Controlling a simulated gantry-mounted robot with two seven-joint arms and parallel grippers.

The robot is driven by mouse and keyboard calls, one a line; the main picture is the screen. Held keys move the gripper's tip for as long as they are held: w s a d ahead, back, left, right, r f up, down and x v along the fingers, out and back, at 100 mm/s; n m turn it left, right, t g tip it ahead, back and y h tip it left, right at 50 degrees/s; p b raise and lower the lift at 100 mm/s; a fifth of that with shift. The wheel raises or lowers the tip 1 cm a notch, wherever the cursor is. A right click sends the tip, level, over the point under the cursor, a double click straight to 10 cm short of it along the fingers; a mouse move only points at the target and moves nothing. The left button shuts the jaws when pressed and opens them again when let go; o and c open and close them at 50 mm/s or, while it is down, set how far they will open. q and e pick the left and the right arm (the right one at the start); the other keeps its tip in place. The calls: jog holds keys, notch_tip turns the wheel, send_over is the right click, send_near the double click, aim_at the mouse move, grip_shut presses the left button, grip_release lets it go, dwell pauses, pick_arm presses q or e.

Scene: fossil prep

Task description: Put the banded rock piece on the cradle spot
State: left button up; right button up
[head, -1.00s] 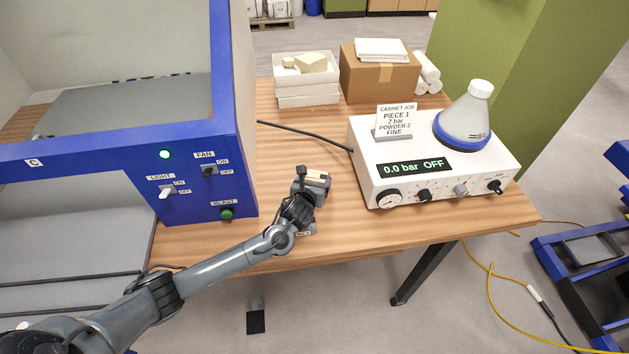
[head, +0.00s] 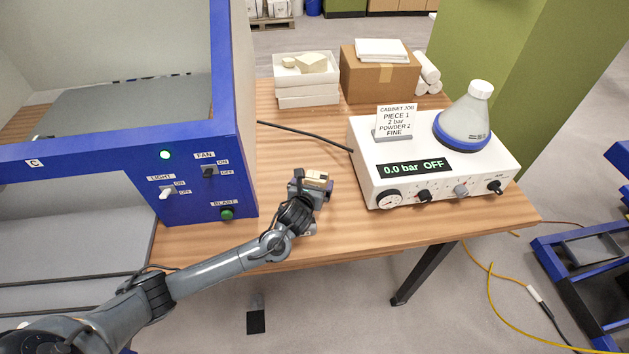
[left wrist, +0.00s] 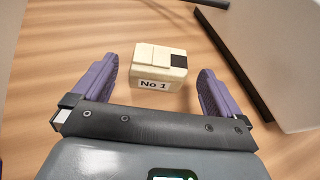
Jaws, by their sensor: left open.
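A cream block (left wrist: 161,69) with a "No 1" label and a dark square patch sits on the wooden table. Its top has shallow steps; I cannot make out clear bands. In the head view the block (head: 317,176) shows just beyond my left gripper (head: 312,184). In the left wrist view my left gripper (left wrist: 157,80) is open, its purple fingers on either side of the block with gaps to both. The block lies ahead of the palm, not gripped. I cannot make out a cradle spot. My right gripper is not in view.
A blue-framed cabinet (head: 190,190) stands left. A white control unit (head: 440,180) reading "0.0 bar OFF" stands right, with a job card (head: 396,120) for piece 1 and a flask (head: 464,115). A white tray (head: 307,90) with pale pieces and a cardboard box (head: 378,80) are behind.

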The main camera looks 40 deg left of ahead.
pick_arm(q)
jog(key=v, duration=0.3)
jog(key=shift+s+d+r, duration=0.1)
jog(key=shift+s+r, duration=0.1)
jog(key=shift+s, duration=0.15)
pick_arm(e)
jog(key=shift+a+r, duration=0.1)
pick_arm(q)
jog(key=shift+s+d+r, duration=0.2)
jog(key=shift+s+d, duration=0.05)
jog(key=shift+s, duration=0.25)
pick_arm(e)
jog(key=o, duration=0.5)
pick_arm(q)
jog(key=shift+s, duration=0.15)
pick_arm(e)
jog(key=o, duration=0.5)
